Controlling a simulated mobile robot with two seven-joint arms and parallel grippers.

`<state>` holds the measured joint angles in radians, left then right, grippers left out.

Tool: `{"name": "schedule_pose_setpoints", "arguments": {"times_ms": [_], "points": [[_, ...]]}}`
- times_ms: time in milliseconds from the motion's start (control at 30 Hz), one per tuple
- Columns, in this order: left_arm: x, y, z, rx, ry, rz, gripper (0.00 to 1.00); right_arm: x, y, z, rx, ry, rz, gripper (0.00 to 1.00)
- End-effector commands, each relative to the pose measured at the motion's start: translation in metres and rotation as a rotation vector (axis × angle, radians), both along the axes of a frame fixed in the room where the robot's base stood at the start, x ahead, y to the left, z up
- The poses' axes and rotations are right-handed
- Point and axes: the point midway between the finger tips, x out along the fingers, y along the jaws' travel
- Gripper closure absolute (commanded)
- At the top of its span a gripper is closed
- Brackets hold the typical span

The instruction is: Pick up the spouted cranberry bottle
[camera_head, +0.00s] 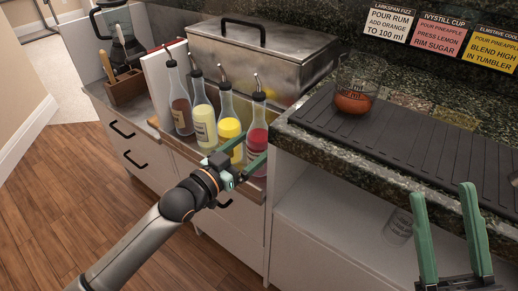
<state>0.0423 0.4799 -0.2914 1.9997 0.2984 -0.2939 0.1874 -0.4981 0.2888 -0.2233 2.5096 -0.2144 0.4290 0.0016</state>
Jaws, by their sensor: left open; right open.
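The spouted bottle with deep red liquid (257,120), which looks like the cranberry one, stands upright at the right end of a row of spouted bottles. My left gripper (254,148) is open at its lower part. One finger lies toward its left side and the other crosses low in front of it. I cannot tell whether either finger touches the glass. The bottle's base is partly hidden by the gripper. My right gripper (442,194) is open and empty at the lower right, in front of the counter.
Left of the red bottle stand a yellow bottle (229,129), a pale yellow one (204,126) and a brownish-red one (181,115). A steel lidded box (240,60) is behind. A jug (353,100) with orange-red liquid stands on the ribbed black mat (420,140). A glass (398,228) is below.

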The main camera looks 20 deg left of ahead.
Motion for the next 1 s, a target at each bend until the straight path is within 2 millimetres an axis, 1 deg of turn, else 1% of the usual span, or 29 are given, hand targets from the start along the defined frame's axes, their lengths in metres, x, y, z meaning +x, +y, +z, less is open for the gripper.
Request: {"name": "schedule_pose_setpoints", "arguments": {"times_ms": [100, 367, 467, 1000], "points": [[0.0076, -0.0036, -0.0001, 0.001, -0.001, 0.000, 0.11, 0.0000, 0.0005, -0.0027, 0.003, 0.002, 0.005, 0.50], [0.0088, -0.0042, 0.0002, 0.001, 0.001, 0.000, 0.11, -0.0001, 0.0010, -0.0022, 0.004, 0.002, 0.008, 0.50], [0.0087, -0.0040, 0.0002, 0.001, 0.000, 0.000, 0.21, -0.0001, 0.0011, -0.0023, 0.004, 0.002, 0.008, 0.50], [0.0084, -0.0039, 0.0001, 0.001, 0.000, 0.000, 0.82, -0.0003, 0.0014, -0.0024, 0.001, 0.002, 0.008, 0.50]]}}
